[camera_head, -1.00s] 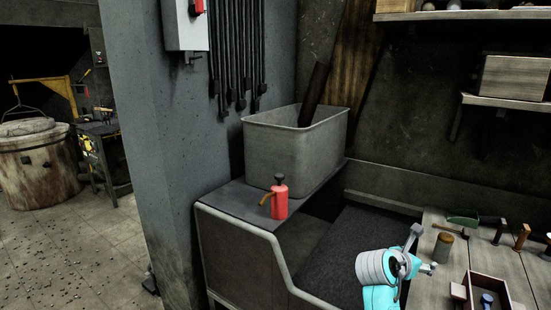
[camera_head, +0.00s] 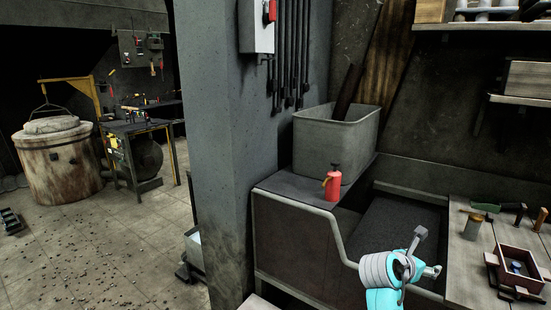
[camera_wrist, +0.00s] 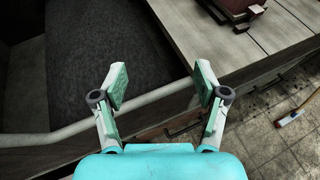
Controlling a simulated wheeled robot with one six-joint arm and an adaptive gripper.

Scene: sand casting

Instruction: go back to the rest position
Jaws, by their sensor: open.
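My gripper (camera_wrist: 161,80) is open in the wrist view, with its two green-padded fingers apart and nothing between them. It hangs above the front rail of the sand bin (camera_wrist: 95,60). In the head view my gripper (camera_head: 427,252) is at the lower right, at the end of my teal and grey arm, in front of the dark sand bin (camera_head: 395,228) and left of the wooden bench (camera_head: 468,273). No object is held.
A red spray bottle (camera_head: 332,184) and a grey tub (camera_head: 338,140) stand on the ledge. The bench carries a wooden box (camera_head: 520,263) and a tan-topped cylinder (camera_head: 473,226). A concrete pillar (camera_head: 225,150) is at centre-left. Open tiled floor (camera_head: 100,250) lies left, before a furnace (camera_head: 58,165).

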